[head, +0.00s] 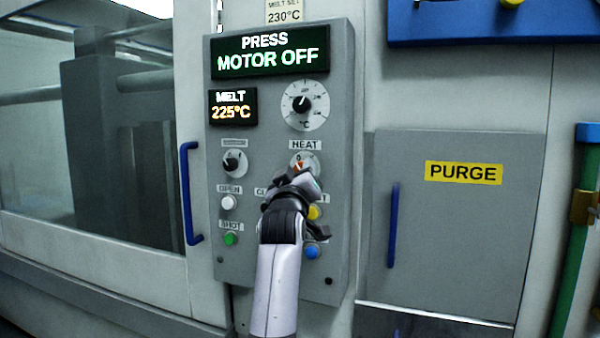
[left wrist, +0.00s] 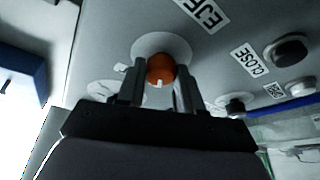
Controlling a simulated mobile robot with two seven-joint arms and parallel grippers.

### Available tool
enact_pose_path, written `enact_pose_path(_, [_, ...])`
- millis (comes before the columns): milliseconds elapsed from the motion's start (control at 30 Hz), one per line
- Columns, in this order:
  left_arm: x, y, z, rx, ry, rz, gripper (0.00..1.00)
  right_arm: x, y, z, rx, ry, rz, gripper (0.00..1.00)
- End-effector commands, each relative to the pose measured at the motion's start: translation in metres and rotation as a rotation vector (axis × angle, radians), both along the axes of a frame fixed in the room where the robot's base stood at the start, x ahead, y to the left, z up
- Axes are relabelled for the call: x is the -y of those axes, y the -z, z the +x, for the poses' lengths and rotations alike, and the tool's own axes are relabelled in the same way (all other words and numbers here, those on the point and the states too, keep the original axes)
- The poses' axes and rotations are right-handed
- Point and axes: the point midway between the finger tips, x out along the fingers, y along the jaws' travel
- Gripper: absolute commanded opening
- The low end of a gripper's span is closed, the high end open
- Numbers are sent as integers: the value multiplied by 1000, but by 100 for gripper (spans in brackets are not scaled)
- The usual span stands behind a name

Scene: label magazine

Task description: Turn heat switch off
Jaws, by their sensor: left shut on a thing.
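The heat switch (head: 298,165) is a small red-orange knob on a white round dial under the HEAT label, on the grey control panel (head: 340,110). My left gripper (head: 300,178) reaches up to it from below and covers its lower part in the head view. In the left wrist view the orange knob (left wrist: 160,68) sits between the two fingertips (left wrist: 156,86), which are shut on it. A white mark shows on the knob's edge. The exact switch position is hard to read. My right gripper is not in view.
Displays read PRESS MOTOR OFF (head: 268,51) and MELT 225°C (head: 232,106). A temperature dial (head: 305,105) is above the switch. A yellow button (head: 314,212) and a blue button (head: 312,251) are close to my gripper. Blue handles (head: 186,193) stick out left and right of the panel.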

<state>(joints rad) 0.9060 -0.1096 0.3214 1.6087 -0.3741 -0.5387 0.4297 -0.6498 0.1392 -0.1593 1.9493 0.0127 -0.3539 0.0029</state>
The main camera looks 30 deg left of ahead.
Motion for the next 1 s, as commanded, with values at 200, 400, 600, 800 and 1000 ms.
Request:
enact_pose_path(200, [-1,0,0,1,-1,-3,5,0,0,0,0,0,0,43])
enact_pose_path(400, [-1,0,0,1,0,-3,61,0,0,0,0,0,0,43])
enact_pose_path(600, [-1,0,0,2,0,-1,61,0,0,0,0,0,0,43])
enact_pose_path(800, [2,2,-5,3,1,-2,61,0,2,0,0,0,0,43])
enact_pose_path(1000, [11,10,-24,4,1,-3,61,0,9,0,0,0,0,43])
